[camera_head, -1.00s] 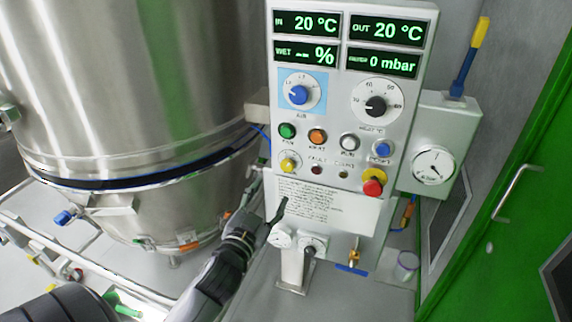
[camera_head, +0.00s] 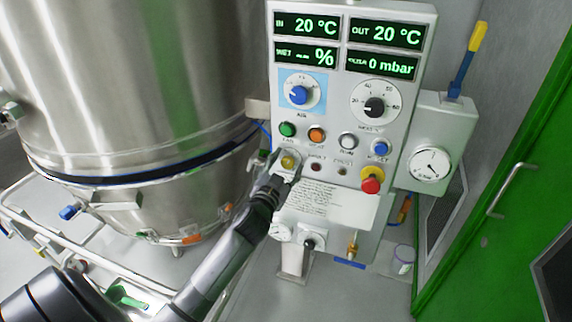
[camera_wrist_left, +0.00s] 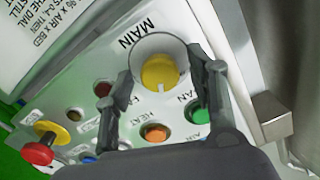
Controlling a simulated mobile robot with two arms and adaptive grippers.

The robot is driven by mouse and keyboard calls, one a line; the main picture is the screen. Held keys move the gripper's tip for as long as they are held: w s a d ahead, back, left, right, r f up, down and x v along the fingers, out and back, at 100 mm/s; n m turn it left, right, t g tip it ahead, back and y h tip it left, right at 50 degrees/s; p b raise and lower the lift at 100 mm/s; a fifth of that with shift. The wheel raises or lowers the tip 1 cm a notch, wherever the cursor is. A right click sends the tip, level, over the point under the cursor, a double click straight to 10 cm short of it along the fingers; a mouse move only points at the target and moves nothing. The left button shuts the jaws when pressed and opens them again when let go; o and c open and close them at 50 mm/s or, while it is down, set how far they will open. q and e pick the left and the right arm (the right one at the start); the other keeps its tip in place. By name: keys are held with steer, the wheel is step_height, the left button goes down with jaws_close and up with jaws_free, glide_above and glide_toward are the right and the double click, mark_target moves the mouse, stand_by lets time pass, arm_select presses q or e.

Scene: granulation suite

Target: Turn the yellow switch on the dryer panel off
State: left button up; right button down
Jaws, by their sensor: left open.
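The yellow switch (camera_head: 289,161) is a round knob at the lower left of the dryer panel (camera_head: 330,130). In the left wrist view the yellow switch (camera_wrist_left: 160,72) sits on a pale round base under the word MAIN, with a small white mark at its edge. My left gripper (camera_head: 285,172) is at the knob, its fingers just below it in the head view. In the left wrist view my left gripper (camera_wrist_left: 160,85) is open, with one finger on each side of the knob. I cannot tell whether the fingers touch it. My right gripper is not in view.
Close to the switch are a green button (camera_head: 287,130), an orange button (camera_head: 316,135) and a red emergency knob (camera_head: 371,184) on yellow. A large steel vessel (camera_head: 130,80) stands left of the panel. A green door (camera_head: 510,190) is at the right.

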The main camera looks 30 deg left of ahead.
arm_select(q)
steer(key=shift+c, duration=0.2)
steer(key=c, duration=1.1)
steer(key=shift+n, duration=0.5)
steer(key=n+p, duration=0.1)
steer(key=n, duration=0.3)
steer(key=shift+r+n, duration=0.1)
steer(key=shift+n, duration=0.3)
steer(key=n+p, duration=0.1)
steer(key=n, duration=0.2)
steer(key=shift+a, duration=0.1)
steer(key=shift+n+p, duration=0.45)
steer(key=shift+n, duration=1.35)
